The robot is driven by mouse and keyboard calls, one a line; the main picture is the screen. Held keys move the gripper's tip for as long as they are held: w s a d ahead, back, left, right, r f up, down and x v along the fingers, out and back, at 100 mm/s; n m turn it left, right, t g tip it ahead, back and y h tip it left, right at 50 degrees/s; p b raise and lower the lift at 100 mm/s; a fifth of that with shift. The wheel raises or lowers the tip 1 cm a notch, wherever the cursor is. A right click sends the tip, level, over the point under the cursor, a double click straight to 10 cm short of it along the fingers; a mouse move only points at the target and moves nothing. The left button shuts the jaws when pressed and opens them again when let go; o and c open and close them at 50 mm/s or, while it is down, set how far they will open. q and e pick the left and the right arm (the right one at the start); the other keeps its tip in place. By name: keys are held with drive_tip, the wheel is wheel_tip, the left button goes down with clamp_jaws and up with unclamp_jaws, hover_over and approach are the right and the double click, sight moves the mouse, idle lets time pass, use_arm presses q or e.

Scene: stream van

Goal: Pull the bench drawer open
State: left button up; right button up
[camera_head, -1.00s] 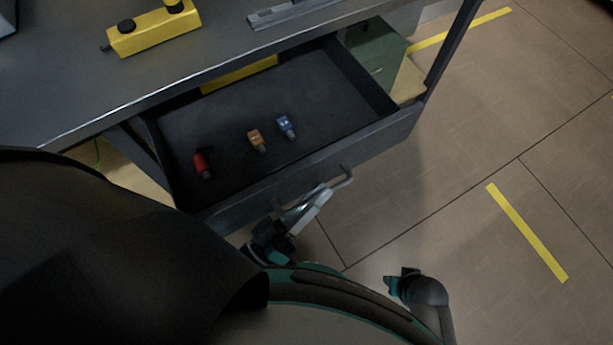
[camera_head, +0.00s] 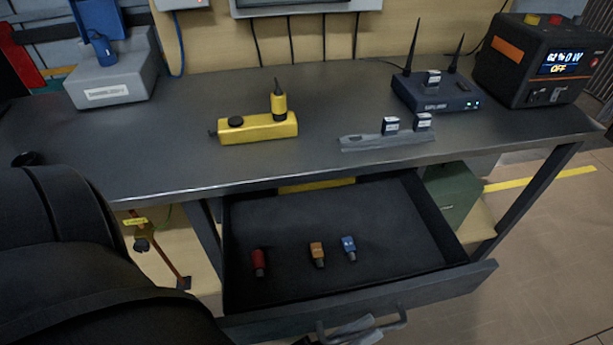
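The bench drawer (camera_head: 470,283) stands pulled out from under the workbench, its dark inside showing. A red-bodied piece (camera_head: 259,261), an orange one (camera_head: 317,253) and a blue one (camera_head: 349,247) lie in it. The drawer handle (camera_head: 402,314) is a bar on the front panel, at the bottom of the view. My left gripper (camera_head: 352,329) is at the handle, cut off by the bottom edge. Only the light grey finger parts show, so I cannot tell whether they are closed around the bar. My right gripper is out of view.
The workbench top (camera_head: 180,160) carries a yellow device (camera_head: 255,129), a grey rack with small modules (camera_head: 385,141), a router with antennas (camera_head: 435,94) and a power unit (camera_head: 528,60). A green box (camera_head: 453,198) stands below. Floor is free at the right.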

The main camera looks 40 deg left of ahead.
use_arm(q)
drive_tip(key=b+v, duration=0.1)
drive_tip(key=v, duration=1.4)
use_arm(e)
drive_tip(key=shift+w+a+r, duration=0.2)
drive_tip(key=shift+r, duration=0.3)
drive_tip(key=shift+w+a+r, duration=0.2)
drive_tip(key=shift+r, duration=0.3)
use_arm(q)
drive_tip(key=shift+s+f, duration=0.1)
